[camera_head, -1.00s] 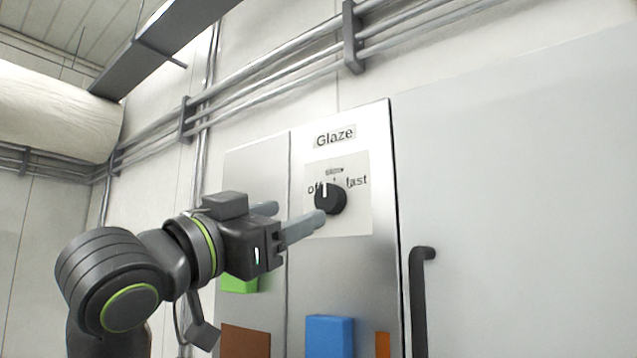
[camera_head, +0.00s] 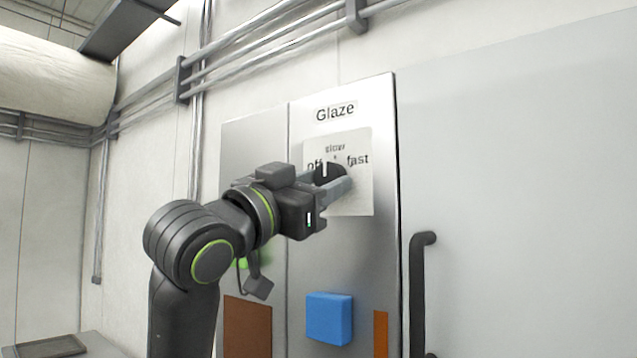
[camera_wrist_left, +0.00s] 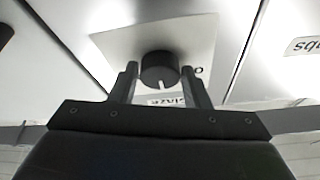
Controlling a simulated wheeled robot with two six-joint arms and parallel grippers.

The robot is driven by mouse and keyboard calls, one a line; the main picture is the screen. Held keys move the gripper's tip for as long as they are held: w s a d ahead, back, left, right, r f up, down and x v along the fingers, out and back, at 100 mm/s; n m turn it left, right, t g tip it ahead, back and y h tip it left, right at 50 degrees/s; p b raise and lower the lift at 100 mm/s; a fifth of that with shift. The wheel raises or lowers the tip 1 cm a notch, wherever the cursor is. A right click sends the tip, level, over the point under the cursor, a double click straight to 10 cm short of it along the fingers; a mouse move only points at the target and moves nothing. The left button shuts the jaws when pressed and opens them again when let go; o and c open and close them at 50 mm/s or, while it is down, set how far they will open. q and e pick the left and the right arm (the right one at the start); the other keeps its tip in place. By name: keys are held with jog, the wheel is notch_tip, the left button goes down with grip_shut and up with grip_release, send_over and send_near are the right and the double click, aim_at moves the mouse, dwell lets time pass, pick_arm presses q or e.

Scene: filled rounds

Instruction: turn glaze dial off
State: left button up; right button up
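The glaze dial (camera_head: 330,171) is a round black knob with a white pointer line on a pale plate (camera_head: 352,203) under the "Glaze" label (camera_head: 335,111). The plate reads off at left, slow at top and fast at right. The pointer faces up, roughly toward slow. My left gripper (camera_head: 334,179) is at the dial and partly hides it and the off label. In the left wrist view the dial (camera_wrist_left: 160,68) lies between the two fingertips (camera_wrist_left: 160,78), one on each side, with narrow gaps. The gripper is open. My right gripper is not in view.
A blue block (camera_head: 329,318) sticks out of the panel below the dial. Brown (camera_head: 247,325) and orange (camera_head: 381,333) patches lie beside it. A dark vertical handle (camera_head: 418,290) stands at the right. Pipes (camera_head: 270,47) run along the wall above.

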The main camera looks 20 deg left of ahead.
pick_arm(q)
jog(key=c, duration=0.5)
jog(key=shift+s+d+r+n+y+b, duration=0.15)
jog(key=shift+n+y+b, duration=1.45)
jog(key=shift+n, duration=1.2)
jog(key=shift+d+n+y+b, duration=0.15)
jog(key=shift+n+y+b, duration=1)
jog(key=shift+n+b, duration=1.35)
jog(key=shift+s+d+r+n+y+b, duration=0.15)
jog(key=shift+n+y+b, duration=1.3)
jog(key=shift+n, duration=1.65)
jog(key=shift+w, duration=0.1)
